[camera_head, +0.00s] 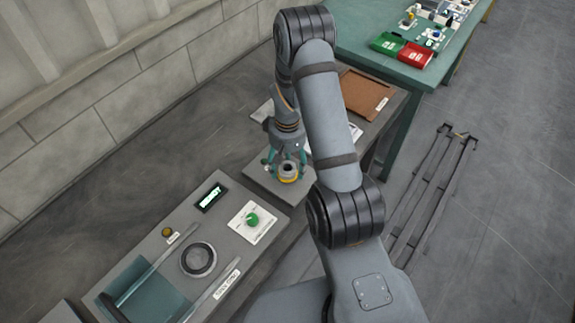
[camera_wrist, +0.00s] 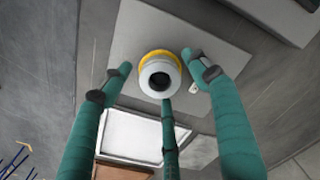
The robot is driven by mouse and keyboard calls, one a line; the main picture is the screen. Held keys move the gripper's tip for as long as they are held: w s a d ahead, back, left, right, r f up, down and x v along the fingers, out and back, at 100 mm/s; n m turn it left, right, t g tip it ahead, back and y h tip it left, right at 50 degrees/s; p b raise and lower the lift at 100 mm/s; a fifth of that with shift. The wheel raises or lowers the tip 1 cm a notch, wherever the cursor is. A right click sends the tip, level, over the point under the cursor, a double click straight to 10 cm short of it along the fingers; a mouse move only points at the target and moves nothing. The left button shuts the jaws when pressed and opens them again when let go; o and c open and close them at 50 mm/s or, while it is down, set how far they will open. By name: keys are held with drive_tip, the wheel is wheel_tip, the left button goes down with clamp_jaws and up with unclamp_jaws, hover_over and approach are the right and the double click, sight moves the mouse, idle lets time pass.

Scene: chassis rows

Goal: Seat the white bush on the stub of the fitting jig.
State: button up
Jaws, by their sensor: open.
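A white bush (camera_wrist: 153,68) with a dark round centre sits upright over a yellow ring (camera_wrist: 160,55) on a grey plate (camera_wrist: 205,40). I take the yellow ring as part of the fitting jig; the stub itself cannot be made out. In the head view the bush (camera_head: 288,167) and the yellow ring (camera_head: 288,179) show below my gripper (camera_head: 287,160). In the wrist view my gripper (camera_wrist: 160,78) is open. Its three teal fingers stand around the bush, with gaps visible at the left and right. I cannot tell how far down the bush sits.
A grey bench unit (camera_head: 215,235) with a green knob (camera_head: 252,219), a lit display (camera_head: 211,196) and a round dark-rimmed dial (camera_head: 198,259) lies at the lower left. A brown tray (camera_head: 365,92) lies behind my arm. A green table (camera_head: 375,30) holds green and red boxes.

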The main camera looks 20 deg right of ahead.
wheel_tip(320, 180, up, 12)
idle(0.7)
drive_tip(key=shift+f, duration=0.15)
idle(0.5)
wheel_tip(320, 180, down, 12)
drive_tip(key=shift+r, duration=0.2)
drive_tip(key=shift+r+p, duration=0.2)
drive_tip(key=shift+p, duration=0.1)
drive_tip(key=shift+f, duration=0.2)
drive_tip(key=shift+b, duration=0.4)
